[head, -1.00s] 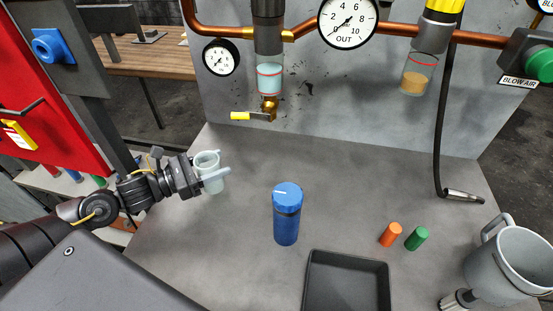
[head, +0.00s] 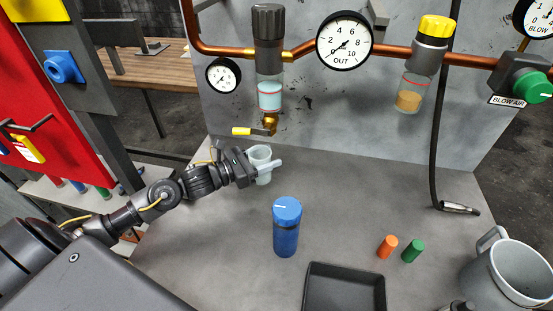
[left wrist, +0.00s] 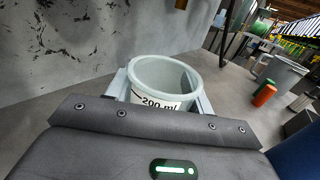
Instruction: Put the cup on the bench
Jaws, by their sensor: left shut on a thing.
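A small pale grey-green cup (head: 261,157) is at the back middle of the grey bench (head: 205,230) in the head view. My left gripper (head: 262,169) is shut on it, with one finger on each side. The cup also shows in the left wrist view (left wrist: 165,80), upright or nearly so, open at the top, with a "200 ml" mark. I cannot tell whether its base touches the bench. My right gripper (head: 458,307) shows only in part at the bottom right edge, beside a large grey mug; its fingers are not clear.
A blue canister (head: 287,228) stands in the middle of the bench. A black tray (head: 345,272), orange (head: 387,246) and green (head: 413,251) cylinders and the large grey mug (head: 510,270) are to the right. A yellow-handled valve (head: 255,131) hangs at the back panel.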

